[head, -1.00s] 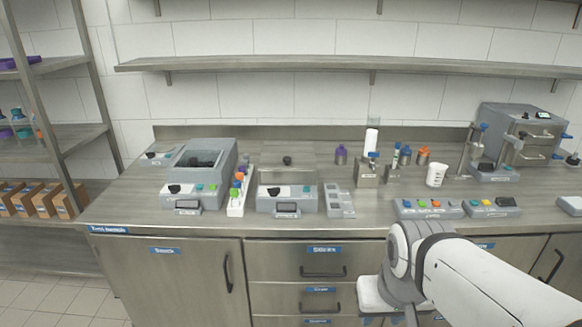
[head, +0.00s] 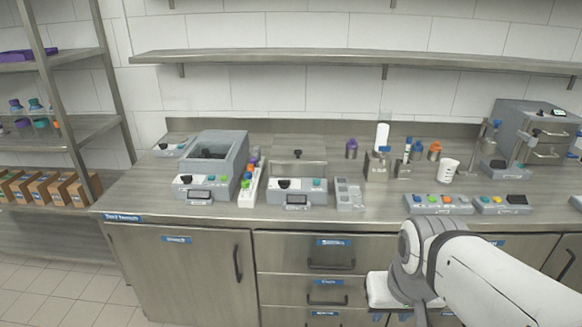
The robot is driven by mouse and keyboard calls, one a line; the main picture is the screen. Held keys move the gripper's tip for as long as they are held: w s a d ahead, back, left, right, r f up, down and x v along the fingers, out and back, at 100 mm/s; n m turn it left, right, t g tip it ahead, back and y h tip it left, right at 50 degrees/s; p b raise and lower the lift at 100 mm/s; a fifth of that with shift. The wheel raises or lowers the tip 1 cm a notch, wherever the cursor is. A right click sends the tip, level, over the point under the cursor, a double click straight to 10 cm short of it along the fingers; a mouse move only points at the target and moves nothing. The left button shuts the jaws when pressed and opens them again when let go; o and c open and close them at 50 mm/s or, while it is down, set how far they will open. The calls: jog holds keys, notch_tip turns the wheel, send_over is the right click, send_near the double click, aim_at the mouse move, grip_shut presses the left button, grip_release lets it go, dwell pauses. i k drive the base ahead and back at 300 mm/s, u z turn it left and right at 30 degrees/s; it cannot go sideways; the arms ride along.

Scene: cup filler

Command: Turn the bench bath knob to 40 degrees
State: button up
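A grey bench unit with an open, dark basin (head: 208,154) stands at the left of the bench and looks like the bath. The labels and knob markings are too small to read. My white arm enters at the lower right; my gripper does not show.
A narrow rack of coloured caps (head: 248,190) stands between the two units. A grey block with wells (head: 348,195) and button panels (head: 437,204) stand farther right. A wall shelf (head: 350,61) runs above. A bare bench strip lies in front of the units.

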aim_at(285, 184)
jog(key=z, duration=0.05)
jog(key=k, duration=0.5)
jog(key=u, duration=0.25)
jog(key=i, duration=1.55)
jog(key=z, duration=0.65)
